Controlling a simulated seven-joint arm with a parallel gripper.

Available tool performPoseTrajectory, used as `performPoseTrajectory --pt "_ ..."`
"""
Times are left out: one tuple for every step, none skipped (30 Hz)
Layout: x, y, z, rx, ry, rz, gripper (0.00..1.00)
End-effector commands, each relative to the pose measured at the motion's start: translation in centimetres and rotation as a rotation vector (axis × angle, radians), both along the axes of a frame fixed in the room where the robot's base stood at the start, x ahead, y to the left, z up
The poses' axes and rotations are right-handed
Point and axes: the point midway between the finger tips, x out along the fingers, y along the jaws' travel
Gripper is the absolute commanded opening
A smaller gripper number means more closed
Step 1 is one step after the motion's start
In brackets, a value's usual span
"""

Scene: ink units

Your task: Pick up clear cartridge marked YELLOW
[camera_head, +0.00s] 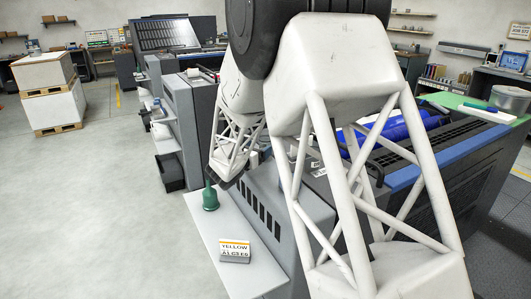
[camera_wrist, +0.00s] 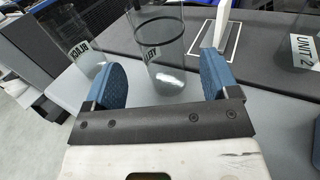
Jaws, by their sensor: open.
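In the wrist view a clear cylindrical cartridge (camera_wrist: 160,28) with a dark ring and upside-down black lettering stands ahead of my gripper (camera_wrist: 163,66). The lettering looks like part of YELLOW but is only partly readable. My gripper is open, its two blue fingers apart, with the cartridge's near end showing between them; I cannot tell whether they touch it. A second clear cartridge (camera_wrist: 86,45), lettered seemingly BLACK, stands to the left. In the head view my arm covers much of the middle, and I cannot make out the clear cartridges there.
In the wrist view, a UNIT 2 label (camera_wrist: 303,50) is at right and a white upright piece (camera_wrist: 222,25) stands behind the right finger.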

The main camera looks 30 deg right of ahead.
Motion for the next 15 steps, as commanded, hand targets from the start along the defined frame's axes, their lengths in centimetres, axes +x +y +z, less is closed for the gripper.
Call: performPoseTrajectory --pt "0.0 0.0 0.0 0.000 0.000 0.000 0.81" --pt "0.0 0.0 0.0 0.000 0.000 0.000 0.81" --pt "0.0 0.0 0.0 0.000 0.000 0.000 0.81" --pt "0.0 0.0 0.0 0.000 0.000 0.000 0.81" --pt "0.0 0.0 0.0 0.000 0.000 0.000 0.81" --pt "0.0 0.0 0.0 0.000 0.000 0.000 0.81" --pt "0.0 0.0 0.0 0.000 0.000 0.000 0.81" --pt "0.0 0.0 0.0 0.000 0.000 0.000 0.81" --pt "0.1 -0.1 0.0 0.000 0.000 0.000 0.81" --pt "0.1 -0.2 0.0 0.000 0.000 0.000 0.81" --pt "0.2 -0.4 0.0 0.000 0.000 0.000 0.81" --pt "0.3 -0.6 0.0 0.000 0.000 0.000 0.81" --pt "0.3 -0.8 0.0 0.000 0.000 -0.001 0.81" --pt "0.5 -1.1 0.1 0.000 0.000 -0.001 0.81" --pt "0.6 -1.5 0.1 0.000 -0.001 -0.001 0.81"
